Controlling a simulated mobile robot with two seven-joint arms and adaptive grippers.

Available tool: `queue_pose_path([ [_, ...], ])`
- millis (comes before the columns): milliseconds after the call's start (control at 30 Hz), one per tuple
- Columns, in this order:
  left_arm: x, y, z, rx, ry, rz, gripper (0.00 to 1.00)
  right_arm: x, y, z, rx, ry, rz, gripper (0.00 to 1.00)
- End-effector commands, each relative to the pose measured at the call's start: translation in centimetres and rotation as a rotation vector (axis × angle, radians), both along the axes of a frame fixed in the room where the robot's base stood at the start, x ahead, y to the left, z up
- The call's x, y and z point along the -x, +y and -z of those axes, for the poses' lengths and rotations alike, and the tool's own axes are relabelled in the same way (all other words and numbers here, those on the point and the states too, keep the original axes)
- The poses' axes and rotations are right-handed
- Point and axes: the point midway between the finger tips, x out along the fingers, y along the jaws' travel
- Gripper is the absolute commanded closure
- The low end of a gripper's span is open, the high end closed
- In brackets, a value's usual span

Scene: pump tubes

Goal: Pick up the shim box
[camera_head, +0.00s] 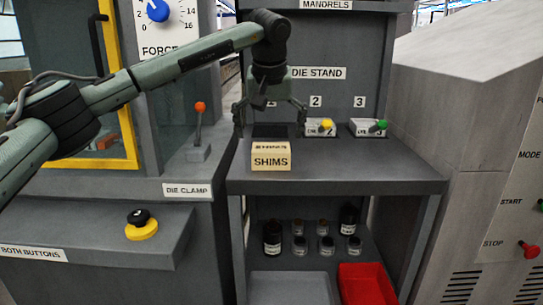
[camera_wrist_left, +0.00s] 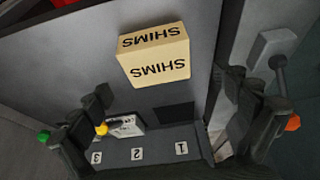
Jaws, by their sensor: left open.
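The shim box (camera_head: 271,157) is a cream box lettered SHIMS, standing near the front edge of the die stand shelf in front of a dark square. It shows in the left wrist view (camera_wrist_left: 154,54) at the upper middle, beyond the fingers. My left gripper (camera_head: 270,112) is open and empty, above and behind the box in the head view. Its spread fingers also show in the left wrist view (camera_wrist_left: 165,112), with the box apart from them. My right gripper is in neither view.
On the shelf (camera_head: 345,172) stand a die with a yellow knob (camera_head: 318,128) at 2 and one with a green knob (camera_head: 369,129) at 3. Bottles (camera_head: 272,238), a grey tray (camera_head: 290,286) and a red bin (camera_head: 366,286) are below.

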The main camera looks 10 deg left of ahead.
Motion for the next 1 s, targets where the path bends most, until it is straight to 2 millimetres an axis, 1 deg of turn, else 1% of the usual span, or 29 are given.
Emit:
queue_pose_path([
  [167,-0.6,0.0,1.6,0.001,0.001,-0.001,0.0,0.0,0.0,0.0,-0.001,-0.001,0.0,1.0],
  [233,-0.9,-0.1,2.7,0.002,0.004,-0.001,0.0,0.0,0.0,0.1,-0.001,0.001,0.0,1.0],
  [333,-1.5,0.0,4.1,0.003,0.002,-0.001,0.0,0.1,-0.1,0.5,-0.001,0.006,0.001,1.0],
  [400,-1.8,0.1,4.7,0.004,0.001,-0.001,0.0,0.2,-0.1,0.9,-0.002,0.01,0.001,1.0],
  [500,-1.9,0.1,5.0,0.005,-0.001,0.0,0.0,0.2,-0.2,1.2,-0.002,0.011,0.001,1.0],
  [633,-1.9,0.1,4.9,0.005,-0.001,0.0,0.0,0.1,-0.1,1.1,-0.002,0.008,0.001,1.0],
  [1000,-1.9,0.1,4.9,0.005,-0.001,0.001,0.46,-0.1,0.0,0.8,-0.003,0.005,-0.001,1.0],
])
